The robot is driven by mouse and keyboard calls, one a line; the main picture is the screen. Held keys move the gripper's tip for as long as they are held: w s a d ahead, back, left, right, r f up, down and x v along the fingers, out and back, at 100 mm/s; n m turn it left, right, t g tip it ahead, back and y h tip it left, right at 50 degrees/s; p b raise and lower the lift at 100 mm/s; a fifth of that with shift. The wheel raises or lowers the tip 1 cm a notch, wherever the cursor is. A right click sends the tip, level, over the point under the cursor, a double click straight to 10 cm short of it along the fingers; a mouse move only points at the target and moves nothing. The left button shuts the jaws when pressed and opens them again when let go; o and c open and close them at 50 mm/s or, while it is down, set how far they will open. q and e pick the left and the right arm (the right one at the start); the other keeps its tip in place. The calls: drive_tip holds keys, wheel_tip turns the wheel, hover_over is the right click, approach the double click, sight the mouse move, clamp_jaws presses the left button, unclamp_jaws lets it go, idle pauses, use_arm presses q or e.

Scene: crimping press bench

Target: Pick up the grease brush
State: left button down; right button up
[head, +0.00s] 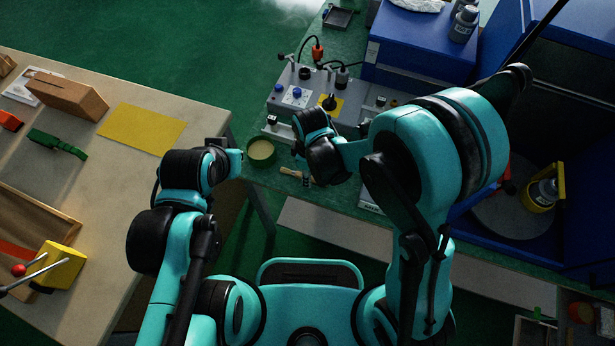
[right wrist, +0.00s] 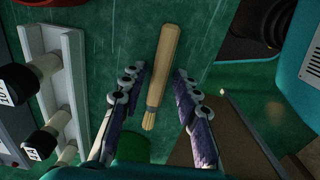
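The grease brush (head: 292,172) lies on the green bench beside a green tin with pale contents (head: 261,151). In the right wrist view the brush (right wrist: 163,65) has a pale wooden handle, with its bristle end towards the lower edge. My right gripper (right wrist: 159,74) is open, its two fingers apart on either side of the brush; I see no contact. In the head view its wrist hangs just above the brush and mostly hides the fingers. My left gripper (head: 237,162) is near the bench's left edge; its fingers cannot be made out.
A grey control unit (head: 300,92) with knobs and plugs stands behind the brush. A blue machine (head: 420,45) is beyond it. A pale table (head: 100,180) on the left holds a yellow sheet (head: 142,128) and a wooden block (head: 58,93). A gap separates the table and bench.

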clamp_jaws()
drive_tip(key=shift+r, duration=0.45)
drive_tip(key=r+p, duration=0.1)
drive_tip(key=r, duration=0.1)
drive_tip(key=r+p, duration=0.1)
drive_tip(key=r, duration=0.1)
drive_tip(key=shift+d+p, duration=0.25)
drive_tip(key=shift+p, duration=0.05)
drive_tip(key=d+r+p, duration=0.3)
drive_tip(key=d+r, duration=0.3)
drive_tip(key=d, duration=0.5)
drive_tip(key=shift+s, duration=0.45)
